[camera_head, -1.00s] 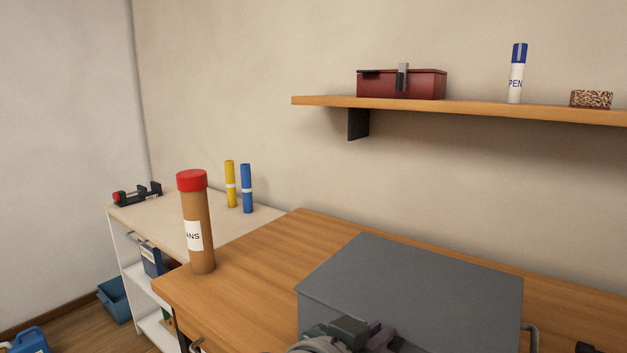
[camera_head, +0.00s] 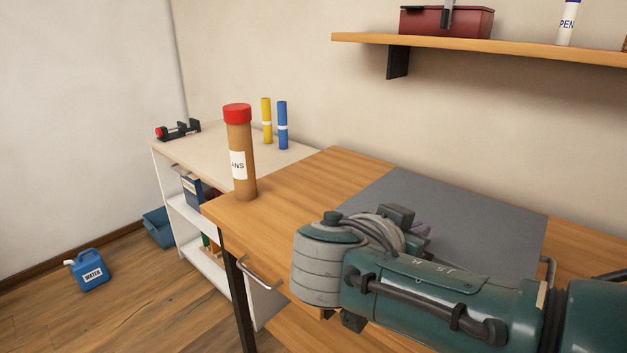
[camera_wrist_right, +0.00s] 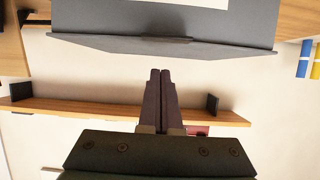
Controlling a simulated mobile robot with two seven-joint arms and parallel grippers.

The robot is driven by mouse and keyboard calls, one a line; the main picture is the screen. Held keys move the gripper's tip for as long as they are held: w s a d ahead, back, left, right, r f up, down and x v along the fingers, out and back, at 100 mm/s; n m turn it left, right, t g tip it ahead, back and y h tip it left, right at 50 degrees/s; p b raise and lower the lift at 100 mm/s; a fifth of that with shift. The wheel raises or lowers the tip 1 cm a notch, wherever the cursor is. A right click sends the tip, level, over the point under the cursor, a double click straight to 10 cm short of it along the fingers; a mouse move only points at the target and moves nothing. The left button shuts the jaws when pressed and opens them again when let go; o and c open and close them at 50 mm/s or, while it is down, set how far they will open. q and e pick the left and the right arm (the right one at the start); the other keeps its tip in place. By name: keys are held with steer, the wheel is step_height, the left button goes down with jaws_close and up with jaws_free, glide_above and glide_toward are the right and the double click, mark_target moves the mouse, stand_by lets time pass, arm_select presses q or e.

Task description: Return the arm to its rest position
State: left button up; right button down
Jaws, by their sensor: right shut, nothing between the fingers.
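My right arm (camera_head: 430,290), green with a grey ribbed wrist, comes in from the right in the head view. It is bent above the wooden desk (camera_head: 290,200). My right gripper (camera_head: 421,230) is mostly hidden behind the wrist, with a bit of purple finger showing in front of the grey panel on the desk. In the right wrist view its two dark fingers (camera_wrist_right: 161,76) lie together, shut and empty. My left gripper is in neither view.
The grey panel (camera_head: 480,215) lies on the desk. A brown tube with a red cap (camera_head: 240,140) stands at the desk's left corner. A wall shelf (camera_head: 520,50) holds a red box (camera_head: 445,22) and a pen tube (camera_head: 567,22). A blue water can (camera_head: 90,270) stands on the floor.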

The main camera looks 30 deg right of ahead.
steer(key=s+a+f+b, duration=0.1)
steer(key=a, duration=0.3)
steer(key=s+a+f+b, duration=0.2)
steer(key=a, duration=0.3)
steer(key=shift+s+f, duration=0.25)
